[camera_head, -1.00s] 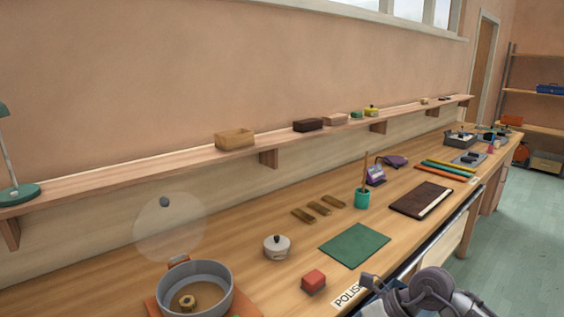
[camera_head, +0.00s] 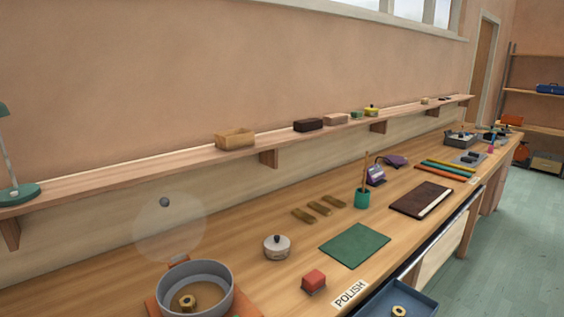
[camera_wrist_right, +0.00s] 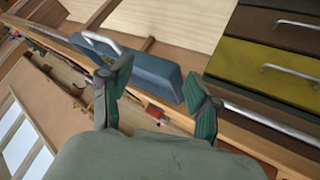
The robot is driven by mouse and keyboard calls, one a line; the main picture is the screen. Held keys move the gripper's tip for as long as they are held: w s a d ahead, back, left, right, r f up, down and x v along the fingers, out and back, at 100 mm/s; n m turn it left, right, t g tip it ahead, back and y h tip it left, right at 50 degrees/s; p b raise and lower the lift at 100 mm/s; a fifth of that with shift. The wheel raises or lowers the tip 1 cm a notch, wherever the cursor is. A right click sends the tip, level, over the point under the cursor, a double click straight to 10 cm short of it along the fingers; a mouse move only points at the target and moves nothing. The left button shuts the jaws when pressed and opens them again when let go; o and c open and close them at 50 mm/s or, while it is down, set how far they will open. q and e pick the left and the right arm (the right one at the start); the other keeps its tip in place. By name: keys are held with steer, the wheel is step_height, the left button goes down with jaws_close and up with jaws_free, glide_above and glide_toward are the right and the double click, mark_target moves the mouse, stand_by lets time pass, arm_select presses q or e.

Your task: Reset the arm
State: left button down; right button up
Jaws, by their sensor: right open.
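My right gripper shows only in the right wrist view (camera_wrist_right: 160,92). Its two green-grey fingers are spread apart with nothing between them. Behind the fingers is a blue drawer or tray with a pale handle (camera_wrist_right: 132,62), apart from them as far as I can tell. My right arm is out of the head view. My left gripper is in neither view.
In the head view, a grey pan (camera_head: 232,288) holding a brass nut stands at the workbench's front left. A red block (camera_head: 314,281), lidded pot (camera_head: 277,246) and green mat (camera_head: 354,245) lie nearby. A blue tray (camera_head: 420,302) with a brass ring is below the front edge.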

steer(key=s+a+f+m+g+y, duration=0.1)
steer(key=s+f+g, duration=0.2)
steer(key=s, duration=0.4)
steer(key=s+a+f+g, duration=0.1)
steer(key=s+f+g, duration=0.15)
steer(key=s, duration=0.45)
step_height(320, 180, down, 25)
steer(key=g, duration=0.2)
steer(key=s+d+f, duration=0.1)
steer(key=s+f, duration=0.7)
steer(key=s+d+f+g, duration=0.1)
steer(key=s+d+f, duration=0.1)
steer(key=s+f, duration=0.7)
steer(key=shift+d, duration=0.25)
